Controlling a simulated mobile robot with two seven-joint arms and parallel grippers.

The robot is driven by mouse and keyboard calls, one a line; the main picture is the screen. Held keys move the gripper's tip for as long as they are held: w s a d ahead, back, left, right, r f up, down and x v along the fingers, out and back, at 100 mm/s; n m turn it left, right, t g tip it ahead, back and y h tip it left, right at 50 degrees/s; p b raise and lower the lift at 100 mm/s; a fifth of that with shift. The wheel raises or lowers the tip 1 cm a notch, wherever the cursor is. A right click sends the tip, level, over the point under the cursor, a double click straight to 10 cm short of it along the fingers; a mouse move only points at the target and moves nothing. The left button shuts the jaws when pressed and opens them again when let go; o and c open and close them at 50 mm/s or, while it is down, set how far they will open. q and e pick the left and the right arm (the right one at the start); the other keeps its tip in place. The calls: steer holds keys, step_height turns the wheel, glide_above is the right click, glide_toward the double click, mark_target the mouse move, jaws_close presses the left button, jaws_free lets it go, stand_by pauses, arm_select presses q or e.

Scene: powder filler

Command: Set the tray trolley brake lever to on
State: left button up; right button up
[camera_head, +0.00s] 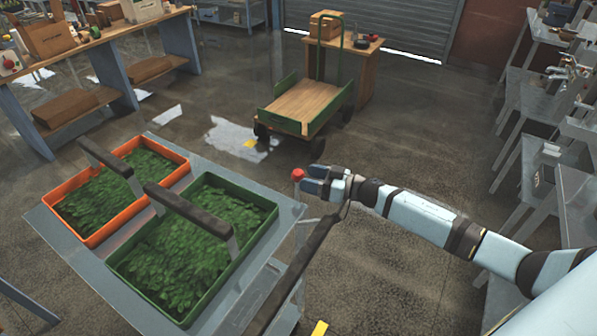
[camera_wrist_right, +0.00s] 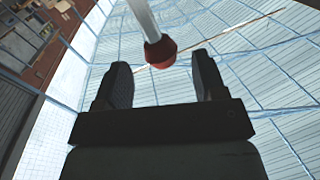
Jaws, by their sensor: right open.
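The tray trolley (camera_head: 118,243) is a grey top at lower left. Its brake lever ends in a red knob (camera_head: 297,174) beside the trolley's right corner. In the right wrist view the red knob (camera_wrist_right: 160,53) sits on a pale rod, just past the fingertips and roughly centred across the gap. My right gripper (camera_head: 312,181) reaches in from the right, close to the knob. In the wrist view the right gripper (camera_wrist_right: 161,72) is open, with nothing seen held. I cannot tell whether a finger touches the knob. My left gripper is not in view.
An orange tray (camera_head: 176,155) and a green tray (camera_head: 268,221) of leafy plants stand on the trolley, with dark handles above them. The trolley's dark push bar (camera_head: 300,270) lies below my right forearm.

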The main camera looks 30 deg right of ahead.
mark_target(299, 176)
steer(key=shift+x, duration=1.95)
steer(key=shift+s, duration=0.1)
jaws_close()
